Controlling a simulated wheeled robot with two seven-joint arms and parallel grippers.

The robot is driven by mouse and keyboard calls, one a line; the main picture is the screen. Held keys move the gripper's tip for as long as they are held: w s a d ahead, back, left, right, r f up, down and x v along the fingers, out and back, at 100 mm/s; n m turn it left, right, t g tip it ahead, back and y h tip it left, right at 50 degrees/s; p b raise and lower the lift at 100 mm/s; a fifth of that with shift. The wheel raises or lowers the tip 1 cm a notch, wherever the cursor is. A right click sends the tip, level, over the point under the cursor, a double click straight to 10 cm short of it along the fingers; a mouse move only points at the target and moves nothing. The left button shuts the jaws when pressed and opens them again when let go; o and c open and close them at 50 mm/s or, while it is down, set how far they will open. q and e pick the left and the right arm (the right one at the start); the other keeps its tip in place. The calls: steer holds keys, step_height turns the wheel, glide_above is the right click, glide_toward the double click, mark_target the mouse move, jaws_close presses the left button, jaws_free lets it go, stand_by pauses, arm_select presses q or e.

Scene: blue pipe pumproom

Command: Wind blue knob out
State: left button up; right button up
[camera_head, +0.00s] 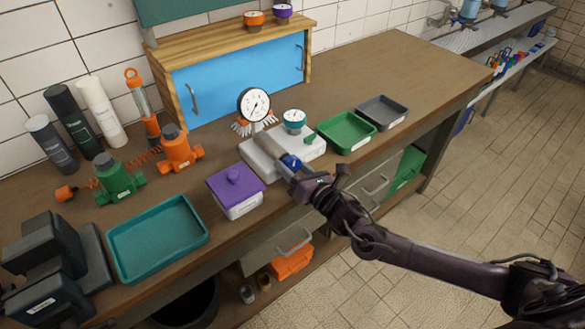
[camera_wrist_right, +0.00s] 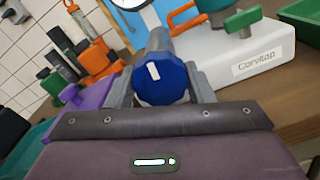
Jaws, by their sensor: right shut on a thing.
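The blue knob (camera_wrist_right: 162,82) with a white mark on its face sits on a grey stem at the front of the white-grey valve block (camera_head: 258,160); in the head view the blue knob (camera_head: 290,161) is partly covered by my gripper. My right gripper (camera_head: 292,171) is shut on the blue knob, with one finger on each side in the right wrist view (camera_wrist_right: 162,90). My left gripper is not in view.
A purple-lidded box (camera_head: 235,187) stands just left of the block. A green tray (camera_head: 346,132) and a grey tray (camera_head: 383,110) lie to its right. A teal tray (camera_head: 158,238), green and orange fittings and several bottles occupy the left. The bench's far right is clear.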

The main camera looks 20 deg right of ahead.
steer(key=shift+f+n, duration=0.1)
steer(key=shift+n, duration=0.6)
steer(key=o, duration=1)
steer(key=shift+c, duration=0.2)
steer(key=shift+s, duration=0.1)
steer(key=shift+s+d+f, duration=0.1)
steer(key=shift+s+d, duration=0.05)
steer(key=shift+s, duration=0.15)
steer(key=b+v, duration=0.1)
steer(key=v, duration=0.6)
steer(key=shift+b, duration=0.4)
